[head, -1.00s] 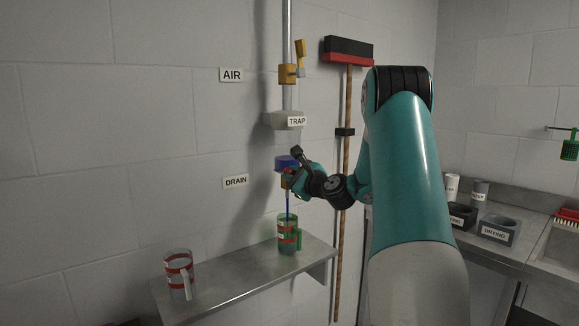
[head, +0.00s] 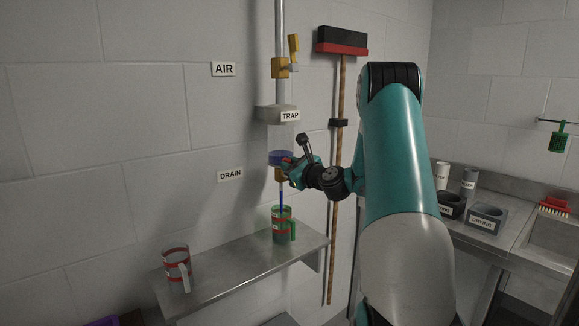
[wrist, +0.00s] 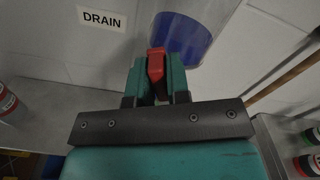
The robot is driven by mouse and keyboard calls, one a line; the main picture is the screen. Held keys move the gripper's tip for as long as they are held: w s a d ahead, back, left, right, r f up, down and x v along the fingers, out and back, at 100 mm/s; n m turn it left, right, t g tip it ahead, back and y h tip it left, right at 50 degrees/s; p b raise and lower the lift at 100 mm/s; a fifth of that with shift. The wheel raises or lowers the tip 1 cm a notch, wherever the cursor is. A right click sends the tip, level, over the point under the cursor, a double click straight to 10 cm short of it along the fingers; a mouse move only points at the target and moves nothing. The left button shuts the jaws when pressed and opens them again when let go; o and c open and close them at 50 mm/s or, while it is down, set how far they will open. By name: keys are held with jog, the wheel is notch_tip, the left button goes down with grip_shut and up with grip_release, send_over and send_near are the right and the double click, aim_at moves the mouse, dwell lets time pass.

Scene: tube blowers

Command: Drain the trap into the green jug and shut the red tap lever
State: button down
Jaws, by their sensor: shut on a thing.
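The clear trap (head: 281,140) hangs on the wall pipe, with blue liquid (head: 281,157) at its bottom. The liquid also shows in the wrist view (wrist: 186,38). A thin blue stream (head: 282,197) runs from the brass drain tap (head: 281,176) into the green-handled jug (head: 281,224) on the shelf below. The jug's exact level is hard to read. My gripper (head: 289,169) is at the drain tap. In the wrist view my gripper (wrist: 157,82) is shut on the red tap lever (wrist: 156,64). The fingers hide the lever's lower part.
A grey-handled jug (head: 176,265) with red bands stands on the left of the steel shelf (head: 235,268). A yellow lever (head: 294,47) is on the AIR tap above. A broom (head: 341,85) hangs right of the trap. A counter with grey holders (head: 486,220) is at the right.

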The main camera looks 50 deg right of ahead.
jog(key=c, duration=1.2)
grip_release()
jog(key=shift+o, duration=0.2)
jog(key=b+v, duration=0.7)
jog(key=v, duration=1)
jog(key=shift+s, duration=0.25)
jog(key=shift+f, duration=0.1)
jog(key=w+a+f+n+g+y, duration=0.1)
jog(key=w+a+n+y, duration=0.35)
jog(key=a, duration=0.25)
jog(key=w+a+f+n+g+y, duration=0.1)
jog(key=w+a+n+y, duration=0.2)
jog(key=a+n, duration=0.35)
jog(key=a+f+n+g+y, duration=0.3)
jog(key=a+n+g+y, duration=0.3)
jog(key=a+n, duration=0.85)
jog(key=s+a+f+n+g+h, duration=0.1)
jog(key=s+a+n+g+h, duration=0.1)
jog(key=s+a+n+g, duration=0.2)
jog(key=s+a+f+n+g+h, duration=0.2)
jog(key=s+a+n+g, duration=0.3)
jog(key=s+a+n, duration=0.6)
jog(key=shift+s+a+f+h, duration=0.25)
jog(key=shift+s+a+h, duration=0.2)
jog(key=shift+s+a, duration=0.65)
